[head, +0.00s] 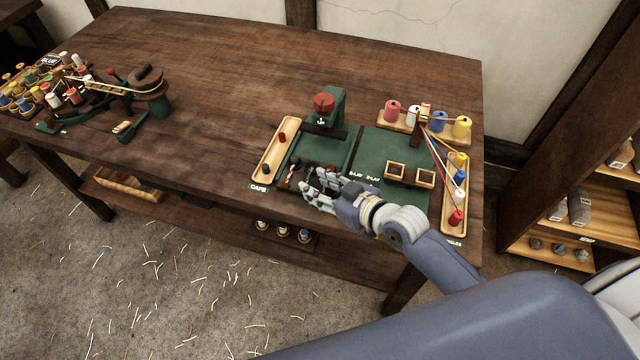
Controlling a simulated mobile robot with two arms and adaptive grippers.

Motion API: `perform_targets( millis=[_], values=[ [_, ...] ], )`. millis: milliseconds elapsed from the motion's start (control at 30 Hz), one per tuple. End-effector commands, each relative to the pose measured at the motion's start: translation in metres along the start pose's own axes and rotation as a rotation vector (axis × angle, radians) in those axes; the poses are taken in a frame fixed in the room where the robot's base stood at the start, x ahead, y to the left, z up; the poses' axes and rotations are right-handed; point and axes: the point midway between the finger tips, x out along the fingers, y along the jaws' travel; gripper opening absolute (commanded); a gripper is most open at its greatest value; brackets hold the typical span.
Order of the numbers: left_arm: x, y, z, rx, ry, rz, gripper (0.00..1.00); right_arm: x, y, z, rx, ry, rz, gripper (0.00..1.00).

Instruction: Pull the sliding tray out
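No part is clearly marked as the sliding tray. My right gripper (308,190) is over the board's front edge, fingers apart, close beside the dark parts. I see nothing held; contact is unclear. My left gripper is out of view.
A wooden caps tray (268,163) lies left of the board and a spool tray (447,203) right of it. Spools on a wooden rack (396,124) stand behind, with colored strands running forward. A winding device (150,85) is at left. The table's middle (225,80) is clear.

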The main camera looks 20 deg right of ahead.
Motion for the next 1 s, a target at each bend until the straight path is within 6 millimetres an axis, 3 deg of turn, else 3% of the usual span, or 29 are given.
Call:
perform_targets(
  millis=[367,800,1000],
  values=[
    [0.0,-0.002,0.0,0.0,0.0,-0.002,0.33,-0.007,0.001,0.001,-0.001,-0.001,0.001,0.38],
    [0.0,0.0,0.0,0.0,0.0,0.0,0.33,-0.082,0.0,0.002,-0.001,-0.004,0.0,0.38],
    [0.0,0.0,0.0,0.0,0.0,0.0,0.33,-0.107,0.001,0.002,0.0,-0.003,0.001,0.38]
  ],
)
